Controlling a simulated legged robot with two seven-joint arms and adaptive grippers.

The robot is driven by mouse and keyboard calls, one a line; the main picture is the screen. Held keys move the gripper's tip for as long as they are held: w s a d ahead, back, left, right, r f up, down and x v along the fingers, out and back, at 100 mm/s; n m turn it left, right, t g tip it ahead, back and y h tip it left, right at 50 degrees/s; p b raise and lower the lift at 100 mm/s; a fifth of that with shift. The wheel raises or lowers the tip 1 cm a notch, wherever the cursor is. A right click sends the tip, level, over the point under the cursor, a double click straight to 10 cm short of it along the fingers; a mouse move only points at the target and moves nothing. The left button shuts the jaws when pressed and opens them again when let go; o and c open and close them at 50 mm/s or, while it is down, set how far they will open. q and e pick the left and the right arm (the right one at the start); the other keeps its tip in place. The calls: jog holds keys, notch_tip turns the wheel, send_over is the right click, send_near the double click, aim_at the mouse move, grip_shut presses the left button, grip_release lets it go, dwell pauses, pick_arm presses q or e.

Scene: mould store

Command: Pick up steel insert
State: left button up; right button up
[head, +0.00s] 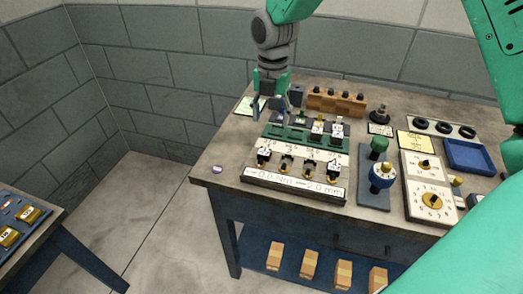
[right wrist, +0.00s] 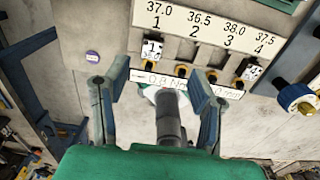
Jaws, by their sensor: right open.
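My right gripper (head: 270,108) hangs fingers-down at the back left of the workbench in the head view. In the right wrist view my right gripper (right wrist: 153,82) has its two fingers wide apart. A dark grey cylinder (right wrist: 168,115) shows between them; I cannot tell whether it is a separate part. Beyond the fingertips is a numbered rack (right wrist: 205,28), with a white tagged block (right wrist: 152,50) at 1 and another (right wrist: 252,71) at 4. I cannot single out a steel insert for sure among these small parts. My left gripper is out of view.
A purple disc (head: 217,169) lies at the bare front left.

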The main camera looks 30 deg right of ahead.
aim_at(264, 151)
jog(key=f, duration=0.3)
jog(key=shift+s+d+f, duration=0.2)
jog(key=shift+f, duration=0.15)
jog(key=a+f, duration=0.3)
jog(key=shift+a+f, duration=0.3)
jog(key=shift+a, duration=0.05)
jog(key=f, duration=0.1)
jog(key=d+f, duration=0.1)
jog(key=f, duration=0.1)
jog(key=shift+d+f+p, duration=0.2)
jog(key=shift+d+p, duration=0.1)
jog(key=shift+d, duration=0.1)
jog(key=shift+d+f, duration=0.1)
jog(key=shift+d, duration=0.25)
jog(key=shift+a, duration=0.35)
jog(key=c, duration=0.8)
jog(key=shift+a, duration=0.3)
grip_shut()
jog(key=shift+a, duration=0.2)
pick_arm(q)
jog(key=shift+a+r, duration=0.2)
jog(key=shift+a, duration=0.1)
pick_arm(e)
jog(key=shift+d, duration=0.15)
